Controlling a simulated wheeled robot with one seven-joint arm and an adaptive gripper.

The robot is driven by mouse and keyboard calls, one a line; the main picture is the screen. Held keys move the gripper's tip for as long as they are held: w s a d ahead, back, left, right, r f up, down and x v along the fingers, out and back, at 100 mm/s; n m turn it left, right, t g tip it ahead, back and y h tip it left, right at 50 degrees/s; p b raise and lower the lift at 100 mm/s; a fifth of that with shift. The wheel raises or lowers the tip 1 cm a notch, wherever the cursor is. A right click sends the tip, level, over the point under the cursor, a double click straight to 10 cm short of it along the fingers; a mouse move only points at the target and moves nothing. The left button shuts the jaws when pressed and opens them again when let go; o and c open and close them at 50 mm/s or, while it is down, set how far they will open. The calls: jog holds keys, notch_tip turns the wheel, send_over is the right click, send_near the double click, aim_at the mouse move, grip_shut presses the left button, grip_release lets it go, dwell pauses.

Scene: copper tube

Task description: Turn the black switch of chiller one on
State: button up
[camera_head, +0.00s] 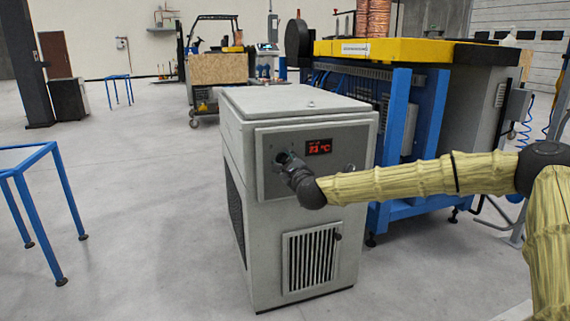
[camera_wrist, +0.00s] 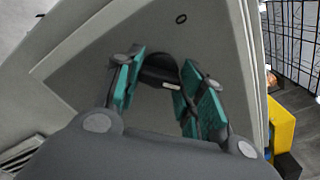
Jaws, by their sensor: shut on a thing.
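The chiller (camera_head: 292,240) is a grey box standing on the floor in the middle of the head view. Its front panel has a red lit display (camera_head: 319,147) that ends in °C. My gripper (camera_head: 287,160) is at the panel, left of the display, and hides most of what is there. In the wrist view, the teal-padded fingers of my gripper (camera_wrist: 163,82) are closed on the two sides of a round black switch (camera_wrist: 158,68) with a short white mark on it.
A vent grille (camera_head: 311,257) is low on the chiller's front. A blue-framed machine with a yellow top (camera_head: 375,50) stands close behind and right. A blue-legged table (camera_head: 30,170) is at the left. The floor between table and chiller is clear.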

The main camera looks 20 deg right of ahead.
jog(key=shift+f, duration=0.1)
jog(key=o, duration=1)
jog(key=s, duration=1.2)
jog(key=shift+d, duration=0.2)
